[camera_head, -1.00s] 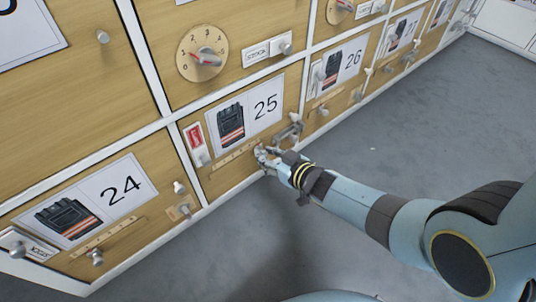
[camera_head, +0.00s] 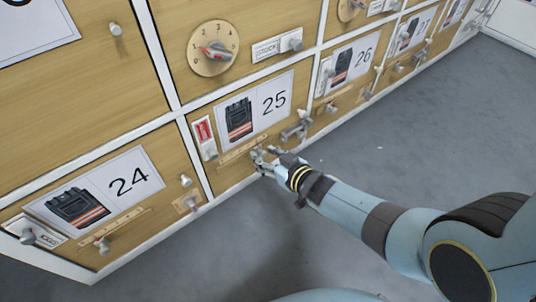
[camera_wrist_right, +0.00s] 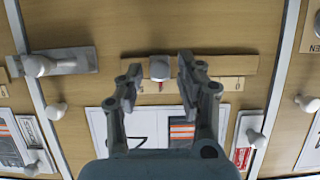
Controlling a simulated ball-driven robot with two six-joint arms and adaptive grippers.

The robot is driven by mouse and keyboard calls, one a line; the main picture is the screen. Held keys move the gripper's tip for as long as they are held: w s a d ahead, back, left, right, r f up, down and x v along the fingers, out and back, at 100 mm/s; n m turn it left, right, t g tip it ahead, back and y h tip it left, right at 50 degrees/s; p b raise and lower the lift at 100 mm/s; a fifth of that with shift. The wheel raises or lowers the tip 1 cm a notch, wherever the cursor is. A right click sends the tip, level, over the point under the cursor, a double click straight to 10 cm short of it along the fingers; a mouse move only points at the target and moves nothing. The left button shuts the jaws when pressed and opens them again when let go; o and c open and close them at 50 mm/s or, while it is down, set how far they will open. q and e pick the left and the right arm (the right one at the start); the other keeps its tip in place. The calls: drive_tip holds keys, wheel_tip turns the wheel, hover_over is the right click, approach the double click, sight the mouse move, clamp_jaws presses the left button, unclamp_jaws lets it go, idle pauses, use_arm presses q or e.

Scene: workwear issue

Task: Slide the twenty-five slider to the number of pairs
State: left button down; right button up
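My right gripper (camera_head: 264,156) is at the track's right part in the head view. In the right wrist view my right gripper (camera_wrist_right: 160,75) is open, its fingers on either side of the knob with gaps. My left gripper is out of view.
A red tag (camera_head: 203,132) is left of the card, and a grey latch (camera_head: 297,127) is right of it. Panel 24 (camera_head: 100,197) and panel 26 (camera_head: 350,68) adjoin. A round dial (camera_head: 214,49) is above. Grey floor (camera_head: 410,140) is clear to the right.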

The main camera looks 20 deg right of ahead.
drive_tip(key=shift+o, duration=0.2)
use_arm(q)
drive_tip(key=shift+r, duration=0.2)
use_arm(e)
drive_tip(key=v, duration=1.2)
